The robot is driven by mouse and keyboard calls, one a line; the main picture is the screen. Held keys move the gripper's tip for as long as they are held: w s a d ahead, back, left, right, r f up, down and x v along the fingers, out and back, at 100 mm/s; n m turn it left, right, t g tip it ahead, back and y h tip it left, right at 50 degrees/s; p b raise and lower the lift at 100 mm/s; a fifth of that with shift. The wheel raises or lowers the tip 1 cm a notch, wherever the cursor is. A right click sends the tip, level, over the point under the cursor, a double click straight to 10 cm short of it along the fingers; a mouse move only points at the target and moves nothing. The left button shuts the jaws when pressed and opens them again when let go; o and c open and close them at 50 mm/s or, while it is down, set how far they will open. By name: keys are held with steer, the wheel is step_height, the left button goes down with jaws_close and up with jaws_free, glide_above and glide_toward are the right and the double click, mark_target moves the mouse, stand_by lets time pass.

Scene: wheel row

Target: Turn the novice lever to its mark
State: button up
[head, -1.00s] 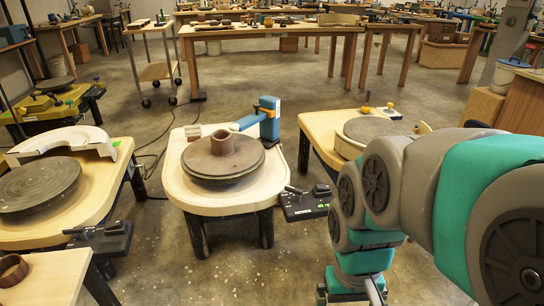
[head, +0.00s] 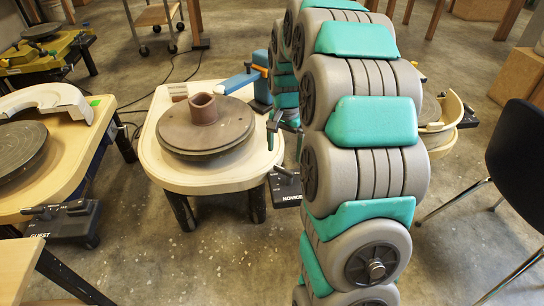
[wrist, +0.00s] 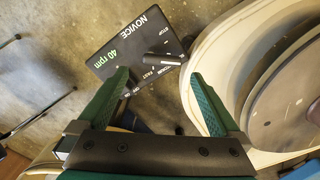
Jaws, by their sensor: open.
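The novice control box (wrist: 130,50) is black, with "NOVICE" and a green "40 rpm" on its face; it also shows in the head view (head: 287,192), beside the middle wheel table. In the wrist view a short grey lever (wrist: 163,60) lies across the box, with small white labels such as "STOP" and "FAST" near it. Which label is its mark I cannot tell. My gripper (wrist: 158,76) is open and empty. Its green fingertips are on either side of the lever's lower end in the picture; I see no contact. In the head view my gripper (head: 283,122) is above the box.
The middle wheel (head: 170,140) bears a brown clay pot (head: 203,109) close by on the left. A blue post (head: 262,70) with an arm stands behind it. The guest box (head: 62,222) is at far left. A black chair (head: 518,150) stands at right.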

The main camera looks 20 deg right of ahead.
mark_target(283, 170)
steer(key=shift+w+d+f, duration=0.2)
steer(key=shift+w+f, duration=0.1)
steer(key=shift+w, duration=0.2)
step_height(283, 170, down, 8)
steer(key=shift+s+r+p, duration=0.1)
steer(key=shift+r+p, duration=0.15)
steer(key=shift+p, duration=0.1)
steer(key=c, duration=1.1)
steer(key=shift+o, duration=0.2)
steer(key=shift+a, duration=0.1)
steer(key=n, duration=0.1)
steer(key=n+b, duration=0.1)
steer(key=n, duration=0.1)
steer(key=shift+s+a+f+n, duration=0.1)
steer(key=shift+s+a+n, duration=0.1)
steer(key=shift+s+n, duration=0.1)
steer(key=shift+s+a+n+b, duration=0.15)
steer(key=shift+n+b, duration=0.15)
steer(key=shift+n, duration=0.75)
steer(key=shift+s+n+b, duration=0.15)
steer(key=shift+n+b, duration=0.15)
steer(key=shift+n, duration=0.75)
